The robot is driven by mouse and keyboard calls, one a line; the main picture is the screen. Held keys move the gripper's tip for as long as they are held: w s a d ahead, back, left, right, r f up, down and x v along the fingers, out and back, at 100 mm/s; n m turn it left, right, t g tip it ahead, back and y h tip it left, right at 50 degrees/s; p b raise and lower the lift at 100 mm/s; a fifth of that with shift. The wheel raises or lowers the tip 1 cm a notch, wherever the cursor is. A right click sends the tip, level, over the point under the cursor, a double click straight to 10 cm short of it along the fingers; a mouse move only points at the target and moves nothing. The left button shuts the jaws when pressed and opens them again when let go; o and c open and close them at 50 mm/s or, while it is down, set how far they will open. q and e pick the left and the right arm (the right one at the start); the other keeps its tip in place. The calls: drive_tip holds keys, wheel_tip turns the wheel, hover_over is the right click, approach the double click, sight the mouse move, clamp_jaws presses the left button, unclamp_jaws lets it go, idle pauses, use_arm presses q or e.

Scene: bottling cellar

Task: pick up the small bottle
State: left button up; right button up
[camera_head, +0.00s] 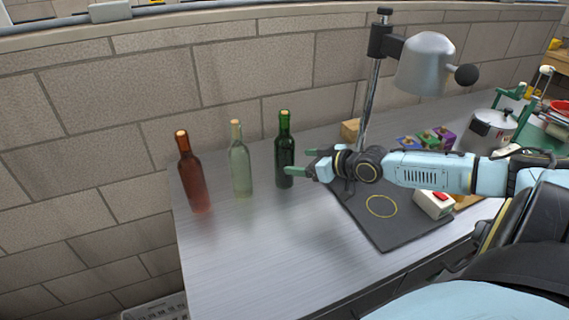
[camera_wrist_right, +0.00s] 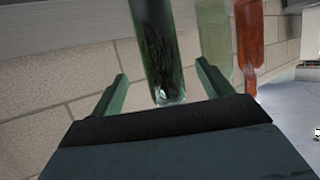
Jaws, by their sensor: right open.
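Three corked bottles stand upright in a row on the metal table: a brown-red bottle (camera_head: 191,172), a clear pale-green bottle (camera_head: 240,160) and a dark green bottle (camera_head: 284,150). They look close in size, so I cannot tell which is the small one. My right gripper (camera_head: 298,162) is open, just right of the dark green bottle. In the right wrist view the dark green bottle (camera_wrist_right: 157,45) appears between the open fingers (camera_wrist_right: 164,82), with nothing gripped. The pale-green bottle (camera_wrist_right: 214,40) and brown-red bottle (camera_wrist_right: 249,35) show beside it. My left gripper is out of view.
A lamp (camera_head: 425,64) on a post stands behind my right arm. A dark mat (camera_head: 385,228) lies below the arm, with a white box with a red top (camera_head: 434,204) at its right. A pot (camera_head: 487,130) is farther right. The table's front left (camera_head: 240,260) is clear.

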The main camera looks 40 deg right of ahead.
sight(293, 160)
drive_tip(key=shift+w+a+f, duration=0.15)
drive_tip(key=shift+w+f, duration=0.05)
drive_tip(key=shift+w, duration=0.35)
drive_tip(key=shift+b+x, duration=1.2)
drive_tip(key=shift+x, duration=1.55)
drive_tip(key=c, duration=1.4)
drive_tip(key=shift+r, duration=0.1)
drive_tip(key=shift+c, duration=0.8)
